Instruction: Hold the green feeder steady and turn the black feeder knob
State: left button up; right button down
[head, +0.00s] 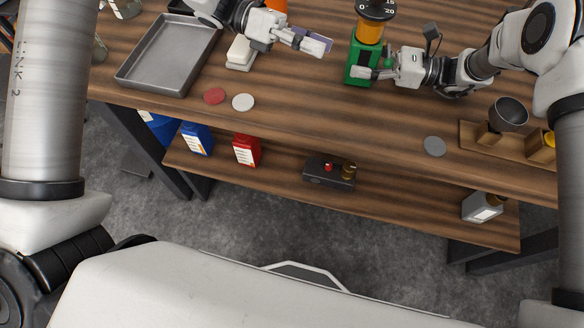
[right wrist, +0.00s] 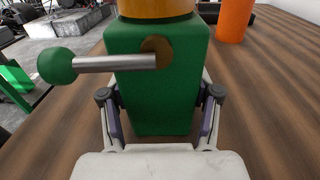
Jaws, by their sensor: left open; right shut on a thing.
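The green feeder (head: 355,64) stands upright on the table with an amber section (head: 369,33) above its body. The black knob (head: 376,9) with white numbers is on top, cut by the upper edge of the head view. My right gripper (head: 374,73) is shut on the lower body of the feeder. In the right wrist view its fingers (right wrist: 161,105) press both sides of the green body (right wrist: 155,78), below a metal lever with a green ball (right wrist: 57,65). My left gripper (head: 314,42) is open and empty, left of the feeder and apart from it.
A grey metal tray (head: 124,76) lies at the left. A white block (head: 240,52), a red disc (head: 214,96) and a white disc (head: 243,102) lie near my left gripper. An orange cylinder (right wrist: 235,20) stands behind the feeder. A dark bowl (head: 509,112) stands at the right.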

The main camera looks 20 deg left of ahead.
pick_arm(q)
jog(key=s+f+n, duration=0.1)
jog(key=s+f, duration=0.1)
jog(key=s, duration=0.1)
jog(key=s+d+f+n+g+y, duration=0.1)
jog(key=s+f+n, duration=0.1)
jog(key=s, duration=0.2)
jog(key=s+f+n+g, duration=0.1)
jog(key=s+f+n, duration=0.1)
jog(key=s, duration=0.1)
jog(key=shift+s+d, duration=0.35)
jog(key=shift+s, duration=0.05)
jog(key=s+f+n+g+y, duration=0.2)
jog(key=s+n, duration=0.2)
jog(key=s, duration=0.7)
jog(key=shift+f+n, duration=0.25)
jog(key=shift+n, duration=0.15)
jog(key=shift+s, duration=0.1)
